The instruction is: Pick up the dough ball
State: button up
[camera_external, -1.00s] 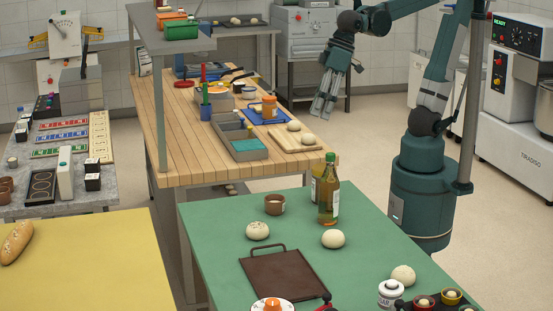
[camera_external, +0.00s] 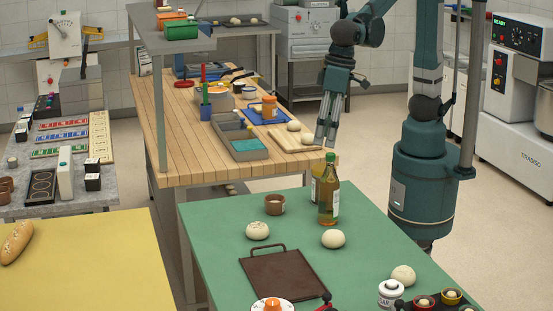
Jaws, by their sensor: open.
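My gripper (camera_external: 325,143) points down, open and empty, just right of the front ball in the picture. Its height and depth relative to that ball are hard to tell. On the green table lie more dough balls: a speckled one (camera_external: 257,230), a plain one (camera_external: 333,239) and one at the right (camera_external: 403,275). Which ball the task means is not clear.
A tall oil bottle (camera_external: 328,190) and a brown cup (camera_external: 275,204) stand on the green table (camera_external: 215,240), near a dark tray (camera_external: 283,276). A grey divided box (camera_external: 248,149) and blue tray (camera_external: 256,117) lie left of the board.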

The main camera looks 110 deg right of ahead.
jog(key=a+f+m+p, duration=0.1)
jog(key=a+f+p, duration=0.2)
jog(key=a, duration=0.8)
send_over(335, 232)
jog(key=shift+g+h, duration=0.4)
jog(key=f, duration=1.6)
jog(key=shift+s+a+f, duration=0.15)
jog(key=shift+s+f, duration=0.15)
jog(key=shift+f, duration=0.75)
jog(key=shift+w+f+b, duration=0.1)
jog(key=shift+f+b, duration=0.25)
jog(key=shift+f, duration=0.9)
jog(key=shift+f, duration=0.15)
jog(key=shift+w+d+f+b, duration=0.15)
jog(key=shift+d+f+b, duration=0.05)
jog(key=shift+f, duration=1.05)
jog(key=shift+w+d+f+b, duration=0.1)
jog(key=shift+d+f+b, duration=0.1)
jog(key=shift+f, duration=1)
jog(key=c, duration=0.9)
